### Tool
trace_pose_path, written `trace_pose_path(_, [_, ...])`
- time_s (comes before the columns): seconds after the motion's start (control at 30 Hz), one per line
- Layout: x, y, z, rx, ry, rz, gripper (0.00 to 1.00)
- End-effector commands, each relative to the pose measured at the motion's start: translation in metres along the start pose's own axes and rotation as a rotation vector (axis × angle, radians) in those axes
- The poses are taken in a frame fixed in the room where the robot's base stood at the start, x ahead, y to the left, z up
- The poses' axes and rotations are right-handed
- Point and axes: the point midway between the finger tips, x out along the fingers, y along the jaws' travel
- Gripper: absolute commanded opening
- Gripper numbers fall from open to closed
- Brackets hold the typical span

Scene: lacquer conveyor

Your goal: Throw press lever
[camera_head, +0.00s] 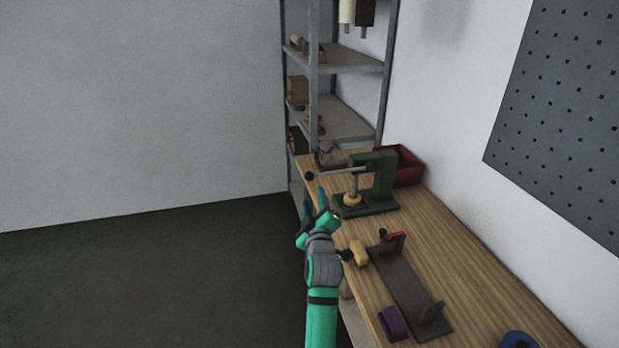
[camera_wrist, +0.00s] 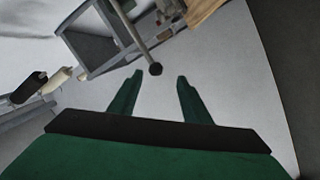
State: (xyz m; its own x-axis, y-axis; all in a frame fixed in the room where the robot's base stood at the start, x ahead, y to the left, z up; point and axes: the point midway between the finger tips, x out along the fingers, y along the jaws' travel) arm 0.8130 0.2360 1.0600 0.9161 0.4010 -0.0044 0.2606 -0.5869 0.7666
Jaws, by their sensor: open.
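The green press (camera_head: 382,172) stands on the far part of the wooden workbench. Its grey lever (camera_head: 340,172) reaches left from the press and ends in a dark ball knob (camera_head: 310,176) by the bench's left edge. My gripper (camera_head: 326,202) is in front of and below the lever, apart from the knob. In the wrist view my gripper (camera_wrist: 159,82) is open, with its two green fingers spread and nothing between them. The knob (camera_wrist: 155,69) appears just beyond and between the fingertips, with the lever (camera_wrist: 135,35) running up and left from it.
The workbench (camera_head: 470,270) runs along the right wall. A dark fixture plate (camera_head: 405,285), a yellow piece (camera_head: 359,253) and a purple block (camera_head: 392,323) lie nearer. A red bin (camera_head: 408,167) is behind the press. A metal shelf (camera_head: 345,60) stands behind. Open floor lies left.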

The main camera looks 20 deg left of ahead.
Motion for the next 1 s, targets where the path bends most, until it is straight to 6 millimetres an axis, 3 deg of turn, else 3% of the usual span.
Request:
trace_pose_path(0.27, [0.021,0.009,-0.012,-0.020,0.011,-0.004,0.44])
trace_pose_path(0.7, [0.092,0.009,-0.014,-0.019,0.011,-0.004,0.44])
trace_pose_path(1.0, [0.115,0.009,-0.013,-0.019,0.010,-0.003,0.44])
